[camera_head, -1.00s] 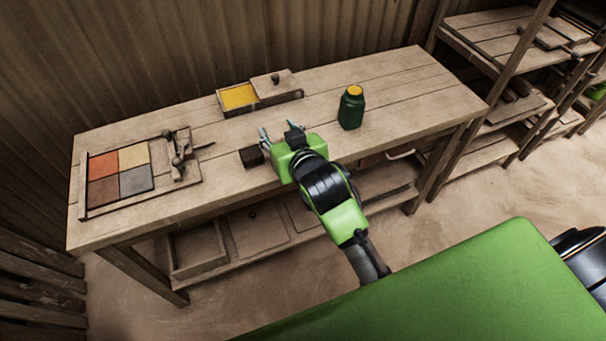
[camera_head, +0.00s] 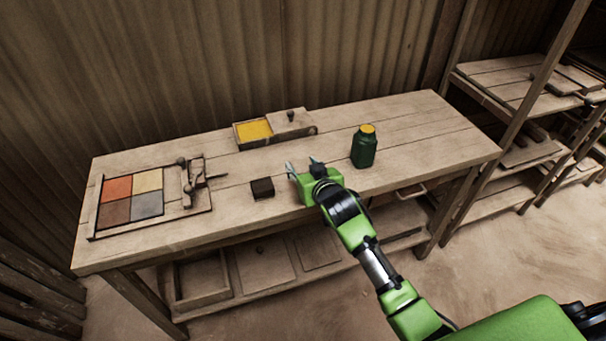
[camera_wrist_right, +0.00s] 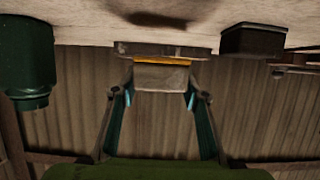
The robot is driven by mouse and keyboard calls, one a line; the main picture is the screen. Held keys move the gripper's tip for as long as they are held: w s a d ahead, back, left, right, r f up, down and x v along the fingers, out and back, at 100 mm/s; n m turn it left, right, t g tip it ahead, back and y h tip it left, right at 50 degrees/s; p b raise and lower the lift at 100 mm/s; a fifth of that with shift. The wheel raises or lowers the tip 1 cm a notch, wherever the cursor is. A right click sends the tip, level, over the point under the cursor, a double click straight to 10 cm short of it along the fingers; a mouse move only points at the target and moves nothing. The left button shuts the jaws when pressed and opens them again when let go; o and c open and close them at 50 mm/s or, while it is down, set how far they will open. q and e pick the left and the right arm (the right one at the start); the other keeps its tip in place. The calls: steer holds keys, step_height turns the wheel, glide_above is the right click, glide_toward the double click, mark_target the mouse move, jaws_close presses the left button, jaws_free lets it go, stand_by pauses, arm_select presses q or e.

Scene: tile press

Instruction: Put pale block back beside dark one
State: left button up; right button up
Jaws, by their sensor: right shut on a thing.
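The dark block (camera_head: 262,188) sits on the workbench near its front edge, left of my right gripper (camera_head: 303,166). In the wrist view the dark block (camera_wrist_right: 252,39) is at upper right. My right gripper, also in the wrist view (camera_wrist_right: 160,97), is shut on the pale block (camera_wrist_right: 162,77), a grey-beige piece between the fingertips. A shadow on the bench suggests it is held above the top. In the head view I cannot make out the pale block behind the gripper. My left gripper is not in view.
A green jar (camera_head: 364,147) with a yellow lid stands right of the gripper. A lidded box with yellow contents (camera_head: 254,130) is behind it. A tray of coloured tiles (camera_head: 131,198) lies at left. The bench's right end is clear.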

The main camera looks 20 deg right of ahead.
steer(key=shift+w+d+f, duration=0.15)
steer(key=shift+w+f, duration=0.25)
steer(key=shift+f, duration=0.1)
steer(key=shift+w+f, duration=0.15)
steer(key=shift+f, duration=1.55)
steer(key=shift+f, duration=0.2)
steer(key=o, duration=1.1)
steer(key=shift+o, duration=0.2)
